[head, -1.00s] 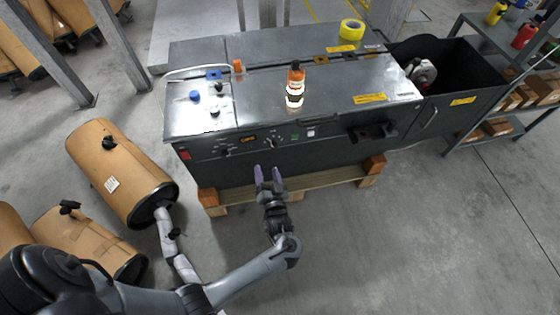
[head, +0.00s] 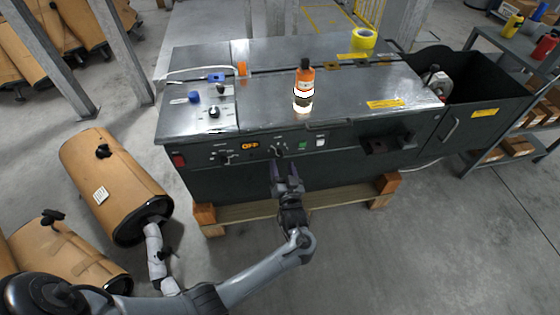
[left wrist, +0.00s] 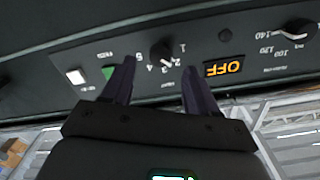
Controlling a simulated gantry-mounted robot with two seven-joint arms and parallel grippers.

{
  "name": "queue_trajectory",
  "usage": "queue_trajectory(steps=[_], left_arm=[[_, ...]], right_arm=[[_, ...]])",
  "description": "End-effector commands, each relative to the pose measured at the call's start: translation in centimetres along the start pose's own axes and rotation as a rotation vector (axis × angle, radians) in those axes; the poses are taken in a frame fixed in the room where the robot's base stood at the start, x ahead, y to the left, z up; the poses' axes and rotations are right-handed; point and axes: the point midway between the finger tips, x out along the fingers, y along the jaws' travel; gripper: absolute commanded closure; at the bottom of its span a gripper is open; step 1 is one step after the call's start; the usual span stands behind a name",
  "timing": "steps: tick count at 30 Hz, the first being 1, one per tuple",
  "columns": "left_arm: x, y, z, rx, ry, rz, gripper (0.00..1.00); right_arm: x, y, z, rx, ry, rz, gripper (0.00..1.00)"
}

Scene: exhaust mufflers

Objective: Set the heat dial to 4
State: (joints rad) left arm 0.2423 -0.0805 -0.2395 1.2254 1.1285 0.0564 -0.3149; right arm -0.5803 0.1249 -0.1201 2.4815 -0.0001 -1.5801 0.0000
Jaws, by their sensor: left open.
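A small black dial with digits 1 to 5 around it (left wrist: 160,52) sits on the machine's dark front panel. The left wrist view shows it upside down; its setting is too blurred to read. It also shows in the head view (head: 277,151), just beyond my left gripper (head: 286,168). The fingers are open and empty, pointing at the panel. In the left wrist view, the dial lies between and just past the fingertips (left wrist: 159,68). I cannot tell whether they touch anything. An orange "OFF" display (left wrist: 225,68) is beside it. My right gripper is not in view.
A second dial marked 100 to 140 (left wrist: 298,32) is farther along the panel. A green button (head: 302,146) and white switch (head: 320,141) are close by. An orange bottle (head: 304,88) stands on the machine top. Brown wrapped mufflers (head: 110,180) lie at the left.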

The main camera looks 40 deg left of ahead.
Motion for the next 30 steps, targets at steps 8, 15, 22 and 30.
queue_trajectory(steps=[8, 15, 22, 30], left_arm=[[3.7, 0.1, 0.2, 0.0, 0.001, -0.001, 0.41], [4.7, 0.0, 0.1, 0.0, -0.001, -0.001, 0.41], [4.7, 0.0, 0.0, 0.0, -0.001, 0.0, 0.41], [4.7, 0.0, 0.1, 0.0, -0.001, 0.0, 0.8]], right_arm=[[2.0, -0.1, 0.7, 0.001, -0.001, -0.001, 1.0], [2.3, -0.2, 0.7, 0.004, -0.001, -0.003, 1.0], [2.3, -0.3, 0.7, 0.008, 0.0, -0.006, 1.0], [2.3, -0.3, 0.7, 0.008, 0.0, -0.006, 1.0]])
